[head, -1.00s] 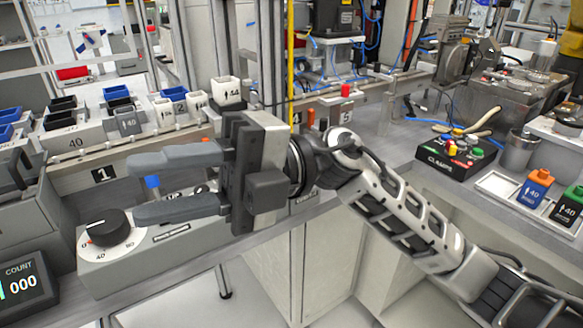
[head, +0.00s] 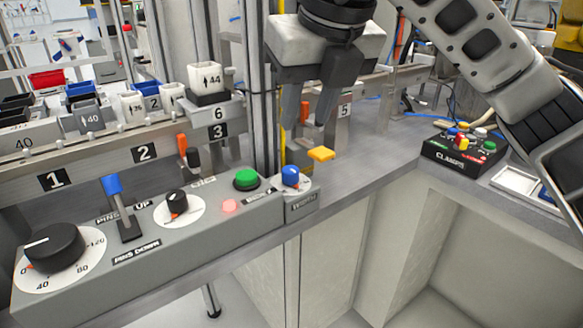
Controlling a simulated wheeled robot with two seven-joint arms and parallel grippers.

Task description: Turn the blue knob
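The blue knob (head: 290,176) sits on a small grey box (head: 301,201) at the right end of the control panel (head: 170,250). My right gripper (head: 306,122) comes down from the top, behind and slightly right of the knob in the picture. Its two fingers point down and are apart, with nothing seen between them but background. A gap shows between the fingertips and the knob, so it is not touching. My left gripper is not in view.
The panel carries a black dial (head: 54,247), a blue-capped lever (head: 113,186), a small black knob (head: 177,203) and a green button (head: 246,179). A yellow tab (head: 321,154) is close to the blue knob. A clamps box (head: 464,150) stands right; the bench between is clear.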

